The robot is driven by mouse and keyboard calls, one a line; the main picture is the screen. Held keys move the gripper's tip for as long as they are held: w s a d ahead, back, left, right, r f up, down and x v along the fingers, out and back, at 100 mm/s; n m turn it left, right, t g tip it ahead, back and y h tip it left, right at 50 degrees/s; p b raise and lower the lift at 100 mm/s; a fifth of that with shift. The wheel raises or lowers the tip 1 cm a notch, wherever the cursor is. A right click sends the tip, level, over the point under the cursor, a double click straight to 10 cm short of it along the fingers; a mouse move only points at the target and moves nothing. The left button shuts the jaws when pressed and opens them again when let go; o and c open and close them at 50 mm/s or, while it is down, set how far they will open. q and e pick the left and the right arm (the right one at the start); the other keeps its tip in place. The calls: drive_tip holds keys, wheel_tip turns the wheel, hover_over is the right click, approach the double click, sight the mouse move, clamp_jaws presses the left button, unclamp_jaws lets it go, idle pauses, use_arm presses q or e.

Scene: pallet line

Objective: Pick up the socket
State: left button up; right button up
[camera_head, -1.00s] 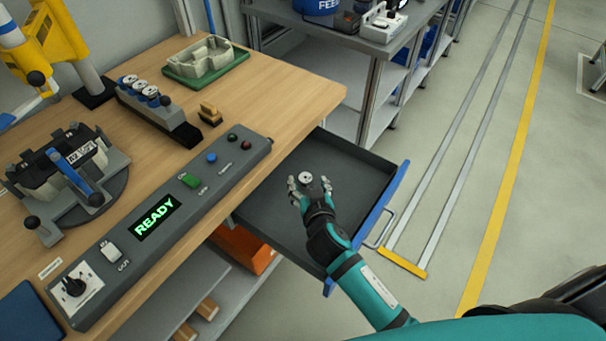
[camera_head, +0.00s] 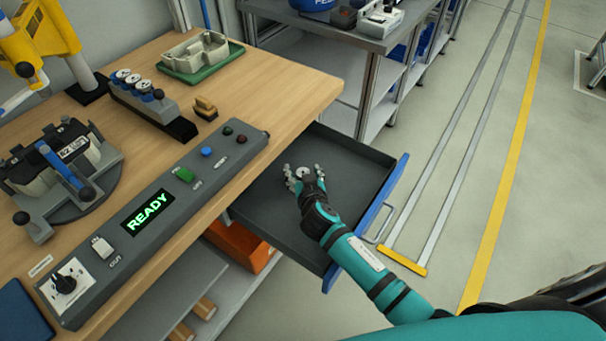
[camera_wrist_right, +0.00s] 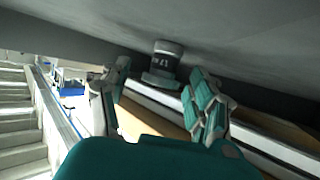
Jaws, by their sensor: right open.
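The socket (camera_head: 303,173) is a small, round metal piece with a dark centre hole. It stands in the open drawer (camera_head: 345,165), and its grey body with a dark marked band shows in the right wrist view (camera_wrist_right: 166,57). My right gripper (camera_head: 304,177) reaches into the drawer from the front with its fingers apart, one on each side of the socket. In the wrist view the open fingers (camera_wrist_right: 158,92) flank the socket's line; I cannot tell whether they touch it. My left gripper is not in view.
The drawer's blue front (camera_head: 366,222) lies close to my right forearm. The wooden bench (camera_head: 265,85) with a control panel (camera_head: 150,215) reading READY overhangs at the left. A grey shelf unit (camera_head: 345,40) stands behind. The rest of the drawer floor looks clear.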

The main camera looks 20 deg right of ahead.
drive_tip(key=shift+w+f, duration=0.1)
drive_tip(key=shift+w, duration=0.1)
clamp_jaws()
idle(0.3)
